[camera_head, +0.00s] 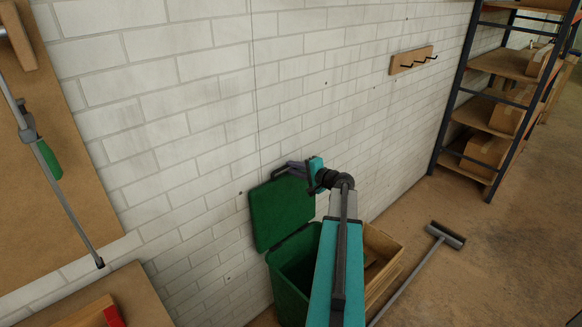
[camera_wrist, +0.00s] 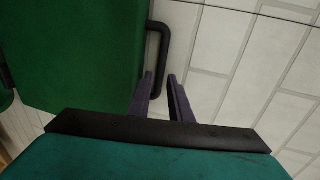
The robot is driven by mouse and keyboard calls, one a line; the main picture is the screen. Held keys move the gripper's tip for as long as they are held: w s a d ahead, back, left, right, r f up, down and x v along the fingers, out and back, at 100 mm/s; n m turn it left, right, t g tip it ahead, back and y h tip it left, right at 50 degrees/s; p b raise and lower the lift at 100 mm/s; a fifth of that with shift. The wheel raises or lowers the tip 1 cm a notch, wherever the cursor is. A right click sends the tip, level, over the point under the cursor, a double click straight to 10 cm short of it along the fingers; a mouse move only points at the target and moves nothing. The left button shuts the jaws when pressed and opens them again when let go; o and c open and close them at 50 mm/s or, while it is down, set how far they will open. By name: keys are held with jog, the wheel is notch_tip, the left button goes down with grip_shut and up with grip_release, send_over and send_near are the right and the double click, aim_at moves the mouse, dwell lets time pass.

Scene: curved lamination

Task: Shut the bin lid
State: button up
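The green bin (camera_head: 286,280) stands by the wall with its green lid (camera_head: 278,212) raised open, leaning back near the brick wall. The lid also fills the upper left of the wrist view (camera_wrist: 75,50). A dark loop handle (camera_wrist: 165,45) sticks out from the lid's edge. My gripper (camera_head: 288,168) is at the lid's upper edge, by the handle. In the wrist view its two dark fingers (camera_wrist: 160,82) are apart, and the handle's near end shows between their tips. I cannot tell whether they touch it. My arm hides part of the bin's right side.
A wooden crate (camera_head: 383,255) stands right of the bin. A grey broom or squeegee (camera_head: 445,235) lies on the floor beyond it. A hook rail (camera_head: 411,60) is on the wall, and a shelf rack (camera_head: 470,150) stands back right. Floor at right is mostly clear.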

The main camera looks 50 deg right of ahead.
jog(key=shift+w+f, duration=0.2)
jog(key=shift+w, duration=0.5)
